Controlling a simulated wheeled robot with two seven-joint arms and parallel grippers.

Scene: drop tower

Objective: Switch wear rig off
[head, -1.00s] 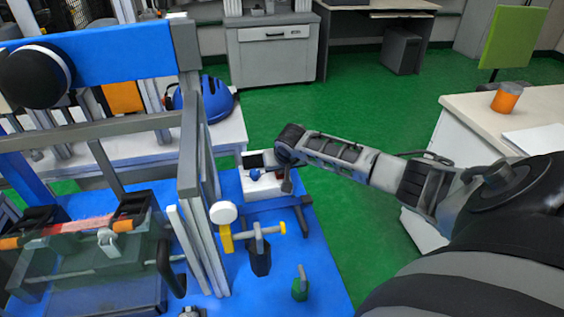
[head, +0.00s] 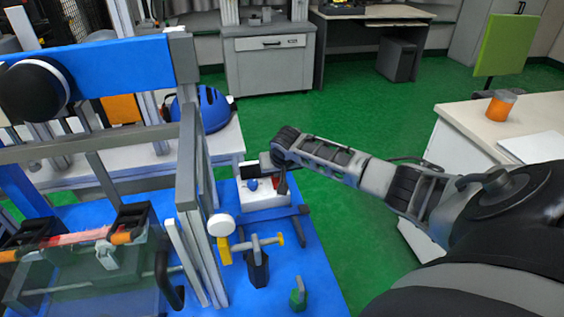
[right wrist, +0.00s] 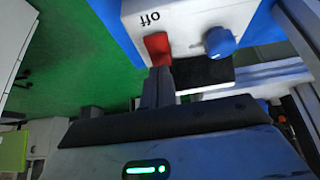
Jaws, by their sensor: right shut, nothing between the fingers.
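A white control box (head: 262,198) stands on the blue table, with a blue knob (head: 252,184) and a dark display. In the right wrist view, the box (right wrist: 190,15) has a red rocker switch (right wrist: 157,45) beside the printed word "off" and the blue knob (right wrist: 219,42). My right gripper (head: 282,186) is at the right side of the box in the head view. Its shut, empty fingers (right wrist: 160,74) end right at the red switch's edge and overlap it in the picture. I cannot tell whether they press it. My left gripper is not in view.
Grey frame posts (head: 190,200) of the rig stand left of the box. A yellow-handled clamp (head: 255,245) and a small green item (head: 298,295) are in front of it. A blue helmet (head: 203,108) lies behind. Green floor is open to the right.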

